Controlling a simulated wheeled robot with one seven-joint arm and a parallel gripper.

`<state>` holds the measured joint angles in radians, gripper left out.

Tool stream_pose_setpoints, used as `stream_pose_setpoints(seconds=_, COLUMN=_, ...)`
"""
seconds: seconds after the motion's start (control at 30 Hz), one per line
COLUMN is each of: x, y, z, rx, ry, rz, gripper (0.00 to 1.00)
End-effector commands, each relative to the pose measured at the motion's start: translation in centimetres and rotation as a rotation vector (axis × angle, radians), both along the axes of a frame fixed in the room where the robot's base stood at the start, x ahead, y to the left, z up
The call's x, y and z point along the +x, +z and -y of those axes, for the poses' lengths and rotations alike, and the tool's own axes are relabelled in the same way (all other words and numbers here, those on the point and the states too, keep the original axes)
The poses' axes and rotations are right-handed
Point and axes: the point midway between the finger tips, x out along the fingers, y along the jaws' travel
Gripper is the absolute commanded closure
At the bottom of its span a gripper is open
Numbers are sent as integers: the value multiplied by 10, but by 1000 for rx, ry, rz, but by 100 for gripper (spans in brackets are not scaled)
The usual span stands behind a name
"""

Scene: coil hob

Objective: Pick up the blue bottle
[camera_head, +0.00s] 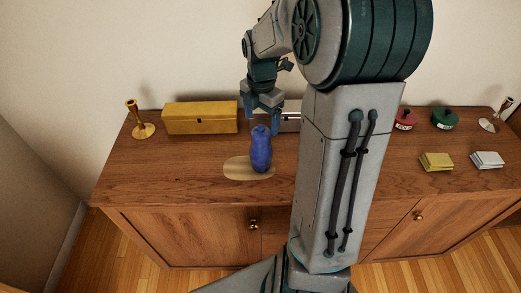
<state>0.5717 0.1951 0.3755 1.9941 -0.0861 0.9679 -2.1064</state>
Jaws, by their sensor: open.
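The blue bottle (261,150) stands upright on a pale oval wooden board (237,170) on the cabinet top. My gripper (263,112) is open with its fingers pointing down, right by the top of the bottle in the picture. Its fingertips appear above or just behind the bottle's neck; I cannot tell the exact depth or whether they touch it. The bottle's body shows in full below the fingers.
A yellow box (200,118) and a brass candlestick (140,122) stand to the left. A silvery box (291,118) is partly hidden by my arm. Red (405,119) and green (444,119) pots, yellow (436,162) and white (487,159) stacks, and another candlestick (495,119) stand right. The front left top is clear.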

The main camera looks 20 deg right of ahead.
Motion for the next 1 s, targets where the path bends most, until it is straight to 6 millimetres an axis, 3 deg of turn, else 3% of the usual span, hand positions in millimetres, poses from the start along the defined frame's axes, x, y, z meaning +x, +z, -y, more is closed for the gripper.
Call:
stream_pose_setpoints(seconds=0.17, x=-1, y=-12, z=-1, rx=1, ry=0, rz=-1, gripper=21)
stream_pose_setpoints(seconds=0.43, x=-4, y=-50, z=-3, rx=0, ry=0, rz=-2, gripper=21)
stream_pose_setpoints(seconds=0.73, x=-4, y=-57, z=-2, rx=0, ry=-1, rz=0, gripper=21)
stream_pose_setpoints(seconds=0.77, x=-4, y=-57, z=-2, rx=0, ry=-1, rz=0, gripper=24)
stream_pose_setpoints(seconds=1.0, x=-4, y=-56, z=-2, rx=-1, ry=-1, rz=0, gripper=91)
